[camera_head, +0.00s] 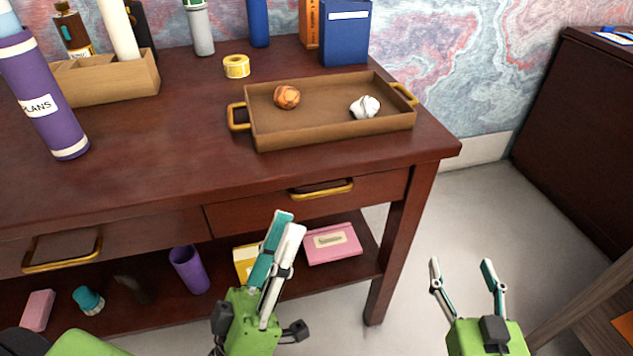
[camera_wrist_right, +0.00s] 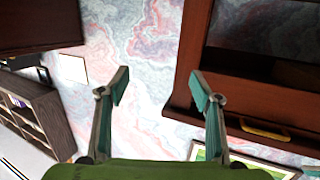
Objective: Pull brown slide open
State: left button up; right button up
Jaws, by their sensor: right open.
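The desk front has two brown drawers. The right drawer (camera_head: 240,216) has a gold handle (camera_head: 322,189), and the left drawer (camera_head: 150,232) has a gold handle (camera_head: 62,252). Both drawers look closed. My left gripper (camera_head: 289,220) is in front of the right drawer, below and left of its handle in the picture. Its fingers overlap side-on, so their gap is hidden; nothing shows between them. My right gripper (camera_head: 462,264) is open and empty, right of the desk leg. Its open fingers also show in the right wrist view (camera_wrist_right: 160,92).
A brown tray (camera_head: 330,132) with an orange ball (camera_head: 287,97) and crumpled paper (camera_head: 365,107) sits on the desk top. A pink box (camera_head: 332,243) and purple cup (camera_head: 189,269) stand on the lower shelf.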

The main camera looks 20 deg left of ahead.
pick_arm(q)
notch_tip(320, 180, down, 8)
jog(key=s+a+r+n+g+y+p, duration=0.1)
jog(key=s+a+n+g+p, duration=0.1)
jog(key=n+g+p, duration=0.4)
jog(key=shift+m+t, duration=0.4)
jog(key=shift+t, duration=0.3)
jog(key=x, duration=1.3)
jog(key=shift+w+a+f, duration=0.1)
jog(key=shift+a+f, duration=0.05)
jog(key=shift+f, duration=0.1)
pick_arm(e)
jog(key=s+d+f+g+h, duration=0.1)
jog(key=s+d+f+g, duration=0.2)
jog(key=s+f+g, duration=0.3)
jog(key=s+d+f+g+h, duration=0.2)
jog(key=s+d+f+g, duration=0.2)
jog(key=s+f+g, duration=0.3)
jog(key=s+f, duration=0.4)
jog(key=s, duration=0.1)
jog(key=shift+s+d+m+h, duration=0.15)
jog(key=shift+s+m+h, duration=0.15)
jog(key=shift+s, duration=0.05)
